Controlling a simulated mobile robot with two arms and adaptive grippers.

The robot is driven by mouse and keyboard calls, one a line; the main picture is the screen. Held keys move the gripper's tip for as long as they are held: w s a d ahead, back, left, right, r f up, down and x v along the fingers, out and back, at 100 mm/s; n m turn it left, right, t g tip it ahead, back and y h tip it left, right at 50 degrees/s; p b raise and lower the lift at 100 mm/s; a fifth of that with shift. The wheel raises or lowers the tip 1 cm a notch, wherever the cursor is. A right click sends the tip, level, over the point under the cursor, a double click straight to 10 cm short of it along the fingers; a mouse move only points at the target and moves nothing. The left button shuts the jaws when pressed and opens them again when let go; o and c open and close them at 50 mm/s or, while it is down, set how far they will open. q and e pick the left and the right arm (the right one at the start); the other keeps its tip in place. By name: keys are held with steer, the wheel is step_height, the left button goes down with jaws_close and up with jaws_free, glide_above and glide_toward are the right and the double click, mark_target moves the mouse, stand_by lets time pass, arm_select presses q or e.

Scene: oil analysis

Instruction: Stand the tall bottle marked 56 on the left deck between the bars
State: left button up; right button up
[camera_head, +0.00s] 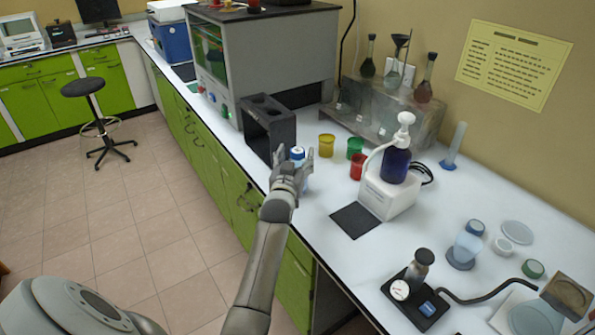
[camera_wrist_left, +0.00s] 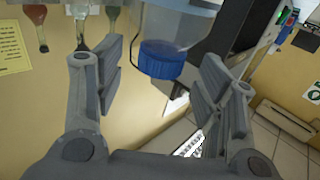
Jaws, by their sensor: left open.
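A clear bottle with a blue cap (camera_head: 297,152) stands on the white counter near its front edge, partly hidden by my left gripper (camera_head: 291,173). In the left wrist view the clear bottle (camera_wrist_left: 180,25) and its blue cap show between the spread fingers of my left gripper (camera_wrist_left: 160,85). The gripper is open, with a gap visible on both sides of the cap. No number can be read on the bottle. A dark grey open frame (camera_head: 285,129) stands just behind and left of the bottle; I cannot tell whether it holds the left deck. My right gripper is out of view.
Yellow (camera_head: 326,146), green (camera_head: 355,147) and red (camera_head: 357,167) cups stand right of the bottle. A white device with a dark pump bottle (camera_head: 394,166) stands further right, beside a black mat (camera_head: 356,219). A large grey cabinet (camera_head: 270,60) stands behind the frame.

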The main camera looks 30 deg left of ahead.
arm_select(q)
steer(key=shift+x, duration=1.55)
jaws_close()
